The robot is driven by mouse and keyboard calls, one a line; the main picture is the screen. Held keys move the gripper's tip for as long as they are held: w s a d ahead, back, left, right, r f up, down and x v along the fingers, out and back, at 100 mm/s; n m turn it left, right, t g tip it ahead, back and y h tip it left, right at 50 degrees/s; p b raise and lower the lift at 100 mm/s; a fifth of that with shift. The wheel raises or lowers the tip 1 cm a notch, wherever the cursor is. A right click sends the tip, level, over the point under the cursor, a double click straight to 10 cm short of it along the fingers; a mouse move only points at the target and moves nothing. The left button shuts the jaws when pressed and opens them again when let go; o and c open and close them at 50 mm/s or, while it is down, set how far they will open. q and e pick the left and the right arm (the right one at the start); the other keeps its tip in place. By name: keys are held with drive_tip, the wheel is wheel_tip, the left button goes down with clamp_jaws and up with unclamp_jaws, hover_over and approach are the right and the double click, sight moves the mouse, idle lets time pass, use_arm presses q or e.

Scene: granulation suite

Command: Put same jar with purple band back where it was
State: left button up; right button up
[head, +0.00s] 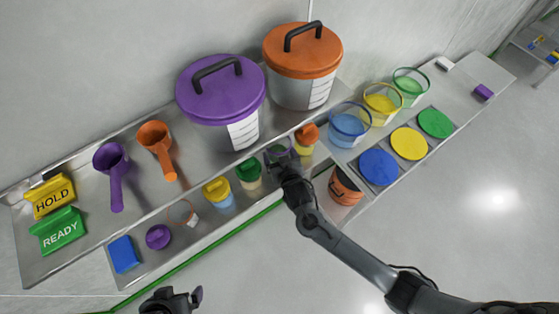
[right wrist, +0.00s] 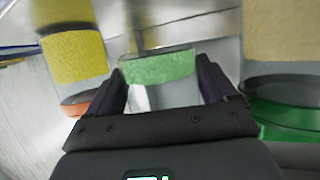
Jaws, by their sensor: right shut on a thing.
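My right gripper (head: 279,158) is shut on a jar with a purple band (head: 284,146), among the row of small jars on the lower front shelf. In the head view the gripper hides most of this jar. In the right wrist view its clear wall and green contents (right wrist: 160,66) show between the fingers (right wrist: 165,88). I cannot tell whether its base touches the shelf. A green-lidded jar with beige contents (head: 248,173) is on its left, and an orange-lidded jar with yellow contents (head: 306,139) on its right. My left gripper (head: 180,298) is low in the head view, away from the shelf; its jaws are unclear.
Large purple-lidded (head: 221,88) and orange-lidded (head: 302,62) containers stand behind on the upper shelf. A yellow-lidded jar (head: 218,193), a purple lid (head: 158,237) and a blue block (head: 124,254) lie further left. Blue, yellow and green buckets with discs stand at right. An orange bucket (head: 345,186) is below.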

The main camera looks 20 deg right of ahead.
drive_tip(key=shift+f, duration=1.95)
drive_tip(key=shift+f, duration=0.1)
drive_tip(key=o, duration=1.7)
drive_tip(key=shift+c, duration=0.2)
